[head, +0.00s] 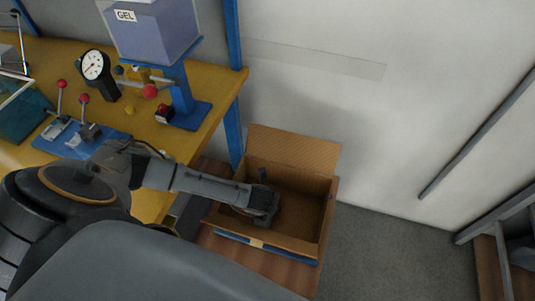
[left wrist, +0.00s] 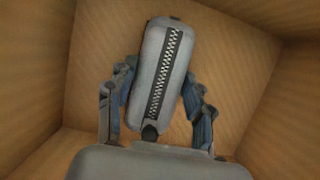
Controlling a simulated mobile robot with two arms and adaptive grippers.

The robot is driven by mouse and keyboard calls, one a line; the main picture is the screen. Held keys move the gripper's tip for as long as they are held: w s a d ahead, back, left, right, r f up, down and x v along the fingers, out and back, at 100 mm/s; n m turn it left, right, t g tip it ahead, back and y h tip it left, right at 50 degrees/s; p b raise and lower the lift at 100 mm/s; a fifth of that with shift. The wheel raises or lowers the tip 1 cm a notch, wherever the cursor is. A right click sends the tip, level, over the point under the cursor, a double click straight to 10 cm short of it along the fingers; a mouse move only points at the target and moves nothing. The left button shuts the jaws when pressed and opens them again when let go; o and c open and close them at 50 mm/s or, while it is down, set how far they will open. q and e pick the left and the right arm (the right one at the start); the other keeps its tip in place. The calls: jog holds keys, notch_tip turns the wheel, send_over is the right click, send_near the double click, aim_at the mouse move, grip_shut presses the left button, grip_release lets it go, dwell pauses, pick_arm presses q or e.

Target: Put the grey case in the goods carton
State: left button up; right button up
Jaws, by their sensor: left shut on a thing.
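The goods carton (head: 326,212) is an open cardboard box on a low brown surface at the centre right of the head view, with a flap up at the back. My left gripper (head: 262,200) is inside its opening, towards the left side. In the left wrist view the grey case (left wrist: 146,75), rounded with a dark zip along it, sits between the fingers of my left gripper (left wrist: 160,100), which is shut on it. Carton walls (left wrist: 285,100) surround it there. The gap between case and carton floor cannot be told. In the head view the case is mostly hidden by my gripper.
A yellow workbench (head: 215,110) at the left holds a dial gauge (head: 95,66), a blue stand with a box marked GEL (head: 155,32), and levers on a blue plate (head: 85,145). A blue post (head: 233,120) stands behind the carton. Grey floor (head: 370,250) lies clear to the right.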

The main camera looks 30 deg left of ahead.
pick_arm(q)
jog(key=shift+f, duration=0.15)
jog(key=o, duration=1.3)
jog(key=shift+r, duration=0.25)
jog(key=shift+s+r, duration=0.15)
jog(key=shift+r, duration=0.05)
jog(key=v, duration=1.1)
jog(key=shift+r+p, duration=0.2)
jog(key=shift+p, duration=0.15)
